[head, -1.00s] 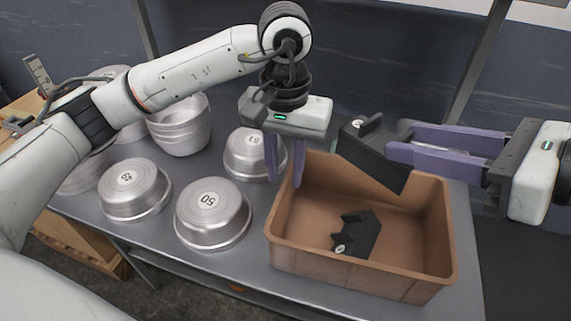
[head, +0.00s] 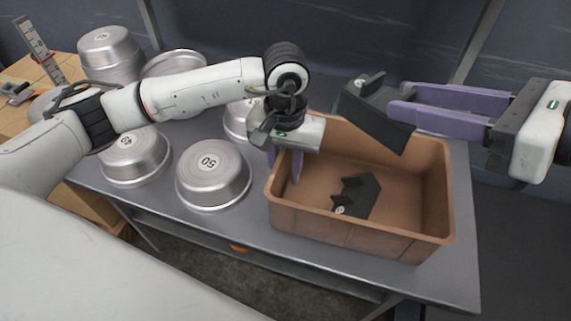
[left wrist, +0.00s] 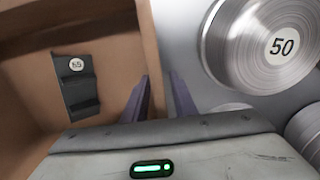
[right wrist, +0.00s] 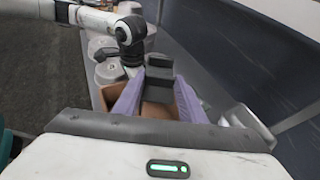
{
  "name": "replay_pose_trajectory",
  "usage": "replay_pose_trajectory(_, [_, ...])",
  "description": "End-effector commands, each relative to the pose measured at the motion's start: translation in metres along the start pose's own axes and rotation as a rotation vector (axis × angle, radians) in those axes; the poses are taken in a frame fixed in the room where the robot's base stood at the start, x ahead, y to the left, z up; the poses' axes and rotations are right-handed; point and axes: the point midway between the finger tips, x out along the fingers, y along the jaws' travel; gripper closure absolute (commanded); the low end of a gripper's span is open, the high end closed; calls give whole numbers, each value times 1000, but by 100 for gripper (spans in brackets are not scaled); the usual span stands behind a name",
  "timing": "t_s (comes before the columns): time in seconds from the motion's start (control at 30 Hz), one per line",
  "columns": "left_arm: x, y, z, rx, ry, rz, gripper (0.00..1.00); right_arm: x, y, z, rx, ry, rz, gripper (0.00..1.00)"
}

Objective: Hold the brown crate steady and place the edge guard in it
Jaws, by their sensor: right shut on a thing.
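The brown crate (head: 350,233) stands at the right end of the table. My left gripper (head: 284,168) points down at the crate's left wall, one finger inside and one outside. In the left wrist view the fingers (left wrist: 160,85) stand apart with the wall's rim between them; they look open. My right gripper (head: 394,100) is shut on a black edge guard (head: 372,118), held tilted above the crate's back part. The guard also shows between the fingers in the right wrist view (right wrist: 157,78). A second black guard (head: 362,196) lies on the crate floor.
An upturned metal pan marked 50 (head: 213,176) stands left of the crate. The crate floor to the right of the lying guard is free.

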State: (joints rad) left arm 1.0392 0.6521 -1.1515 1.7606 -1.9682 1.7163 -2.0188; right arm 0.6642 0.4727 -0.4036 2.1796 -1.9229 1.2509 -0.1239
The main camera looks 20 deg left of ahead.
Motion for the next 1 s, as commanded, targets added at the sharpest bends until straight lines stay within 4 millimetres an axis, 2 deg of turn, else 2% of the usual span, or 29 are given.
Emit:
replay_pose_trajectory(0.07, [0, 0, 0, 0, 0, 0, 75, 0, 0, 0, 0, -1, 0, 90])
replay_pose_trajectory(0.23, [0, 0, 0, 0, 0, 0, 100, 0, 0, 0, 0, -1, 0, 90])
replay_pose_trajectory(1.0, [-1, 0, 0, -1, 0, 1, 100, 0, 0, 0, 0, -1, 0, 90])
